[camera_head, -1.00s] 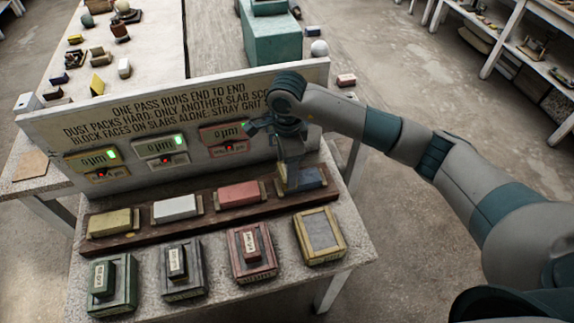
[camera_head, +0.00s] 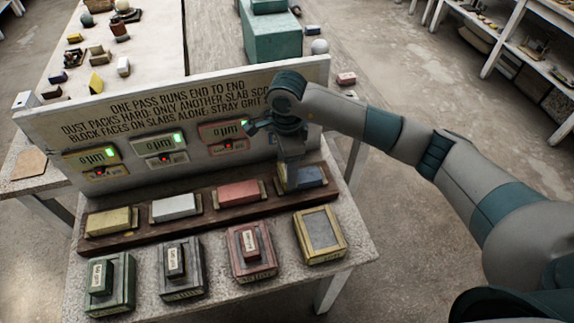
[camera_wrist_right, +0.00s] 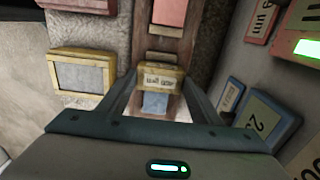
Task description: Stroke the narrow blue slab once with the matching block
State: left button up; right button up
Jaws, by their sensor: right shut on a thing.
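The blue slab (camera_head: 311,177) lies at the right end of the brown rack, partly hidden by my right gripper in the head view. Part of it shows between the fingers in the right wrist view (camera_wrist_right: 155,103). My right gripper (camera_head: 289,186) points down at the slab's left end. It is shut on a yellow block with a pale label (camera_wrist_right: 160,79), which shows between its fingers in the wrist view (camera_wrist_right: 158,90). I cannot tell whether the block touches the slab. The yellow-rimmed tray (camera_head: 342,222) in front stands empty of a block. My left gripper is not in view.
Red (camera_head: 240,192), white (camera_head: 174,207) and yellow (camera_head: 110,222) slabs lie leftward along the rack (camera_head: 148,233). Green (camera_head: 122,297), black (camera_head: 200,284) and red (camera_head: 268,268) holders with labelled blocks stand in front. A lettered panel (camera_head: 60,130) with lit gauges rises close behind.

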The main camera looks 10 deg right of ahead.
jog(key=shift+d+f, duration=0.1)
jog(key=shift+d, duration=0.05)
jog(key=shift+d+b, duration=0.3)
jog(key=shift+b, duration=0.15)
jog(key=shift+d, duration=0.15)
dwell(0.3)
jog(key=shift+d+b, duration=0.4)
jog(key=shift+b, duration=0.05)
jog(key=shift+d, duration=0.1)
jog(key=shift+d+f+b, duration=0.1)
jog(key=shift+d+b, duration=0.2)
jog(key=shift+b, duration=0.1)
jog(key=shift+d, duration=0.1)
jog(key=shift+d, duration=0.15)
dwell(0.3)
jog(key=shift+d+b, duration=0.4)
jog(key=shift+b, duration=0.15)
